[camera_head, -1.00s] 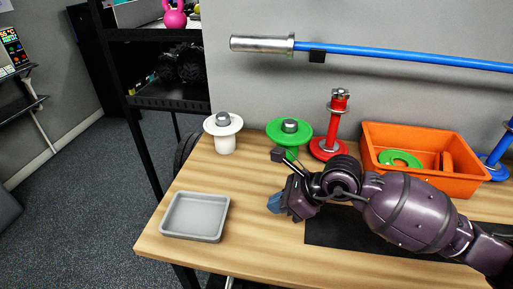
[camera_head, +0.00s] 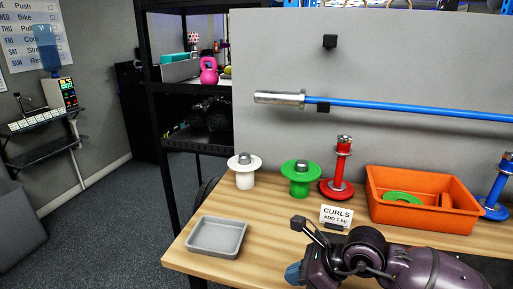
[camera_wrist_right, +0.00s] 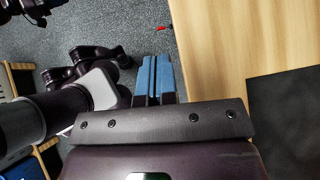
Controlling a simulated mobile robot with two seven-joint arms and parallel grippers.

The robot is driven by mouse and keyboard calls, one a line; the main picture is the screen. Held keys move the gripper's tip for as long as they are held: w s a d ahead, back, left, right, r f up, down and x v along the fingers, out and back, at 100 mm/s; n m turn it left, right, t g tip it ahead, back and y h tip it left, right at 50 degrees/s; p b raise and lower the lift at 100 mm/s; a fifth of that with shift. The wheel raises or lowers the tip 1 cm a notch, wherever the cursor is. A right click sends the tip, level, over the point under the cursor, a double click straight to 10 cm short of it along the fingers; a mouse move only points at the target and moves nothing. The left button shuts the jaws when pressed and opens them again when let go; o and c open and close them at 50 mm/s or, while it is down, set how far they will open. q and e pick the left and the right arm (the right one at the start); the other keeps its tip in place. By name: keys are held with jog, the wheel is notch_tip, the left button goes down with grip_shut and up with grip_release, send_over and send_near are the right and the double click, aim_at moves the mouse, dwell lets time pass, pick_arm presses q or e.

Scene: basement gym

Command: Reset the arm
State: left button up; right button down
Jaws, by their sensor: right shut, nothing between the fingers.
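My right arm comes in from the lower right in the head view. Its gripper (camera_head: 294,273) is low over the front of the wooden table (camera_head: 270,228), to the right of the grey tray. In the right wrist view the two blue fingers of my right gripper (camera_wrist_right: 155,78) lie side by side, shut, with nothing between them. They point at the grey carpet beside the table edge. My left gripper does not show in the head view.
A grey tray (camera_head: 217,237) stands at the table's front left. Behind are a white post (camera_head: 244,172), a green post (camera_head: 300,178), a red post (camera_head: 342,170), a CURLS card (camera_head: 336,216) and an orange bin (camera_head: 420,208) holding a green ring. A blue bar (camera_head: 400,108) hangs on the wall.

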jog(key=s+a+r+m+y, duration=0.1)
jog(key=s+a+m+y, duration=0.3)
jog(key=m+y, duration=0.3)
jog(key=s+d+f+m+t+h, duration=0.1)
jog(key=d+f+m+t+h, duration=0.35)
jog(key=m, duration=0.55)
jog(key=d+f+m+t+h, duration=0.25)
jog(key=d+m+t, duration=0.35)
jog(key=m, duration=0.5)
jog(key=s+d+f+m+t+h, duration=0.1)
jog(key=d+f+m+t+h, duration=0.25)
jog(key=d+m, duration=0.45)
jog(key=s+d+f+m+g+h, duration=0.4)
jog(key=s+f+m+g+h, duration=0.1)
jog(key=s+f+m, duration=0.6)
jog(key=shift+s+d+f+m+g, duration=0.15)
jog(key=shift+d+f+m+g, duration=0.25)
jog(key=shift+m, duration=0.5)
